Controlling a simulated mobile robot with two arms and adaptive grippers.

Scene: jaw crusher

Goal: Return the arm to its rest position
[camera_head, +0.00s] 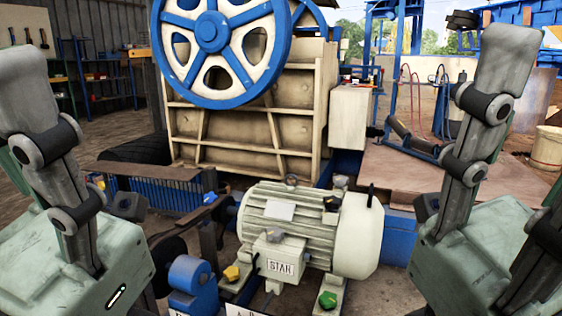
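My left gripper (28,90) stands large at the left edge of the head view, with its pale green body below and a grey finger pointing up. My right gripper (505,70) stands likewise at the right edge. Only one finger of each shows clearly, so the opening between the fingers is hidden. I see nothing held at either visible fingertip. Both grippers appear in front of the machinery, on either side of a pale green electric motor (312,228).
A beige jaw crusher (290,125) with a blue flywheel (212,32) stands behind the motor. The motor's feet carry a yellow knob (232,273) and a green knob (328,300). A grey box (349,115) adjoins the crusher.

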